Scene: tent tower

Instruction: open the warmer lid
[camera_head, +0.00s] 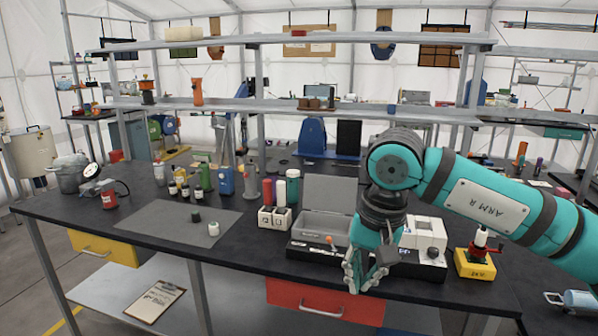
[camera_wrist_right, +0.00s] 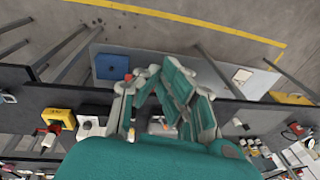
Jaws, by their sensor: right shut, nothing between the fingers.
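The warmer (camera_head: 322,228) is a grey box on a black base at the front middle of the dark table, with an orange knob low on its front. A flat grey panel, which looks like its lid (camera_head: 330,193), stands upright along the back edge, and the box looks open on top. My right gripper (camera_head: 364,284) points down in front of the table's front edge, right of the warmer and apart from it. It is shut and empty. It also shows in the wrist view (camera_wrist_right: 152,80). My right arm hides what is right behind it. My left gripper is not in view.
A white block device (camera_head: 424,234) and a yellow-based tool with a red part (camera_head: 475,262) stand to the right. White blocks (camera_head: 274,218) and several bottles stand to the left. A grey mat (camera_head: 165,222) has free room. A red drawer (camera_head: 300,298) is below the edge.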

